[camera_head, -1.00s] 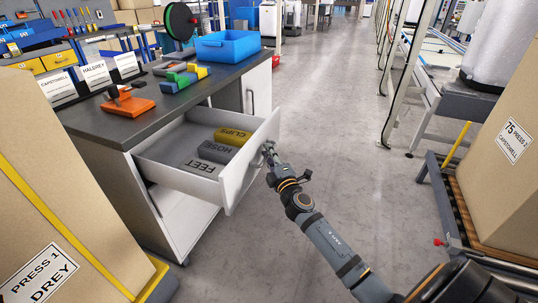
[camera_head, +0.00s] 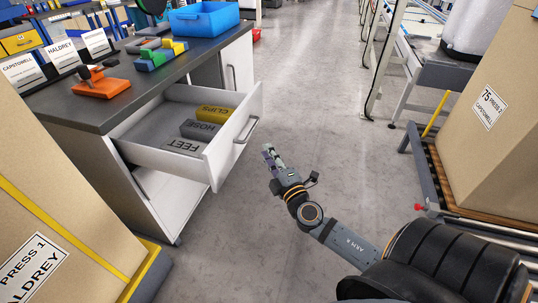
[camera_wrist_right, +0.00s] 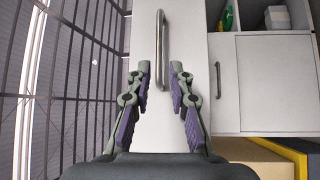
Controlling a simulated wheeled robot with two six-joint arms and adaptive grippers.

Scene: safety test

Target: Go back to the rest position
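My right gripper (camera_head: 270,157) is just right of the open drawer (camera_head: 215,165) in the head view, apart from its front. In the right wrist view the gripper (camera_wrist_right: 160,85) has its two fingers spread with nothing between them. The drawer's metal handle (camera_head: 246,130) is free and also shows ahead of the fingers in the right wrist view (camera_wrist_right: 161,50). The drawer holds blocks marked CLIPS (camera_head: 216,112), HOSE (camera_head: 199,129) and FEET (camera_head: 184,147). My left gripper is not in view.
The workbench (camera_head: 190,52) carries a blue bin (camera_head: 203,19), an orange tool (camera_head: 100,85) and label cards (camera_head: 62,54). A large carton (camera_head: 50,200) stands at left. Another carton (camera_head: 505,120) sits on a cart (camera_head: 432,165) at right. The floor (camera_head: 310,90) between is clear.

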